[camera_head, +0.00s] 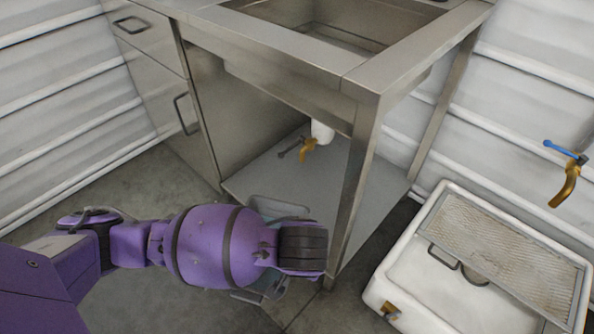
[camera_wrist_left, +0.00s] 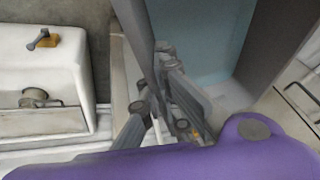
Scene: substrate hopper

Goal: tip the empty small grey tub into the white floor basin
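The white floor basin (camera_head: 391,272) stands on the floor at the right in the head view, with a mesh grate over part of it. It also shows at the left of the left wrist view (camera_wrist_left: 38,78). My right gripper is out of view.
The steel sink table (camera_head: 362,90) stands behind my left arm, its front leg close to the wrist. A drawer cabinet (camera_head: 150,75) is at the left. A brass tap with a blue handle (camera_head: 567,182) projects from the wall above the basin. Floor is bare between table and basin.

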